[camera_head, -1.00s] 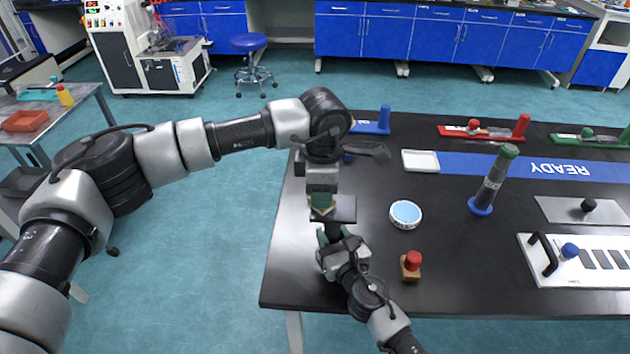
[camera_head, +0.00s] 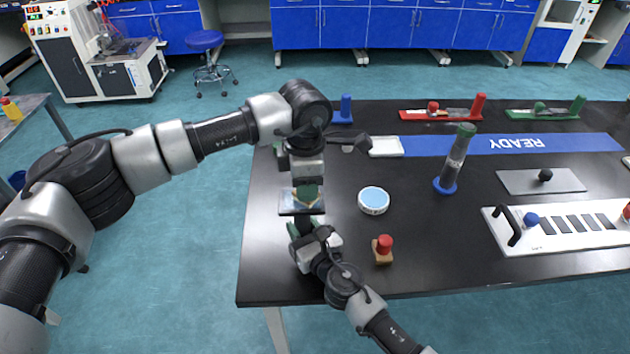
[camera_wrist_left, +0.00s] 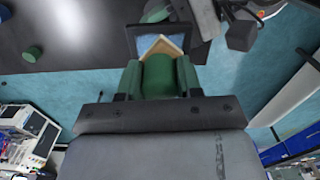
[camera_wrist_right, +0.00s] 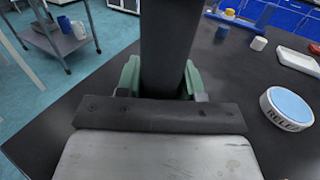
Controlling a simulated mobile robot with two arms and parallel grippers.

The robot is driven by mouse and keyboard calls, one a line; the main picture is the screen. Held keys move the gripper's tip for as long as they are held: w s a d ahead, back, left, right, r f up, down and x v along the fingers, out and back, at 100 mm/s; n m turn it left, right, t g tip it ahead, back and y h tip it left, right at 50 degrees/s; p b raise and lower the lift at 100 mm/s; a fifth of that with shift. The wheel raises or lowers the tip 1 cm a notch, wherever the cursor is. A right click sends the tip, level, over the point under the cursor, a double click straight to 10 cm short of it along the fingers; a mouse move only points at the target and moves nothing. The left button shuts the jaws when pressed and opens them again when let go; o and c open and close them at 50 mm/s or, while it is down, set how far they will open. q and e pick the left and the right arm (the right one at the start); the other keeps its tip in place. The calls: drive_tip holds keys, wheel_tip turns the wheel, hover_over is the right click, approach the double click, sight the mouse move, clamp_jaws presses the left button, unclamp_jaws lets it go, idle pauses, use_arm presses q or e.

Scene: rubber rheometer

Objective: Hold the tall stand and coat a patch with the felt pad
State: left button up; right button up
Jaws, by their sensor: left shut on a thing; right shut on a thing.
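My left gripper (camera_head: 307,183) is shut on the green handle (camera_wrist_left: 158,75) of the felt pad (camera_wrist_left: 160,45), which has a pale, wood-coloured base. The pad is over the flat dark-framed plate (camera_head: 287,207) on top of the tall stand. The plate's bluish patch (camera_wrist_left: 146,43) shows beside the pad in the left wrist view; whether the pad touches it I cannot tell. My right gripper (camera_head: 304,236) is shut around the tall stand's dark upright column (camera_wrist_right: 164,45), below the plate. The stand's foot is hidden by my right gripper and wrist.
A round white tin with a blue top (camera_head: 374,200) stands right of the stand, with a red-knobbed wooden stamp (camera_head: 383,248) nearer. A grey tube (camera_head: 455,160) on a blue base stands farther right. A white tray (camera_head: 386,147) lies behind. The table's left edge is close.

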use_arm(q)
drive_tip(key=shift+a, duration=2.4)
wheel_tip(320, 180, up, 8)
use_arm(e)
drive_tip(key=o, duration=1.1)
